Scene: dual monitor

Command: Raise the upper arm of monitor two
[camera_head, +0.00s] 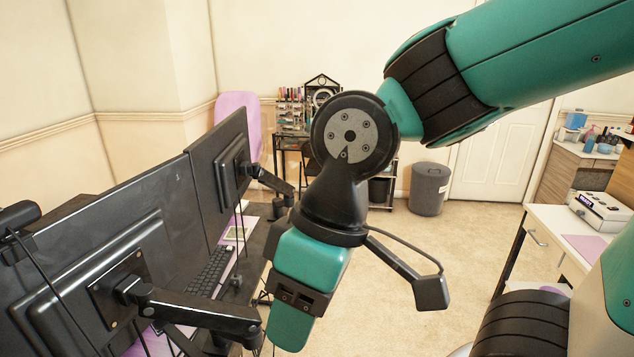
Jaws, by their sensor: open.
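Two black monitors show from behind on the left: a large near one (120,255) and a farther one (218,180). Each is held by a black jointed arm; the near monitor's arm (195,308) runs right from its back plate, and the far monitor's arm (272,180) runs right and down. I cannot tell from labels which is monitor two. My gripper (290,328), teal and black, points down at the lower middle, to the right of both monitor arms in the picture. It is open, with nothing seen in it. The fingertips are not clearly visible, and the wrist hides part of the desk.
A black desk with a keyboard (210,272) lies behind the monitors. A grey bin (429,188) and a shelf unit (292,112) stand at the back wall. A white desk (552,222) is at right. Carpet between the desks is clear.

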